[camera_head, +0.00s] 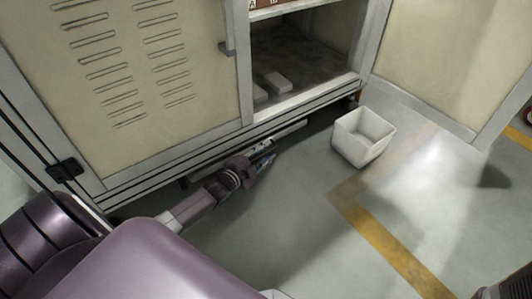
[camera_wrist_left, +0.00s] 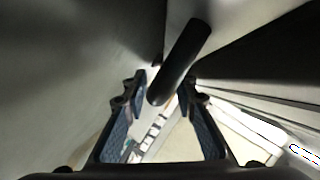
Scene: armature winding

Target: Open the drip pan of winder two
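The drip pan appears as a low, thin metal front (camera_head: 291,132) under the cabinet's bottom edge; my arm covers part of it. How far out it stands I cannot tell. My left gripper (camera_head: 264,160) is low beside this front, just above the floor. In the left wrist view, my left gripper (camera_wrist_left: 165,88) has its two blue-padded fingers well apart. A dark round bar (camera_wrist_left: 182,62), which looks like a handle, runs to the gap between the fingertips. No grip on it shows. My right gripper is not in view.
The louvred cabinet door (camera_head: 140,75) is closed above my left arm. The compartment (camera_head: 305,55) beside it is open, with small light blocks inside. Its door (camera_head: 440,50) stands swung out at right. A white bin (camera_head: 362,137) stands on the floor right of my gripper. A yellow line (camera_head: 385,242) crosses clear floor.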

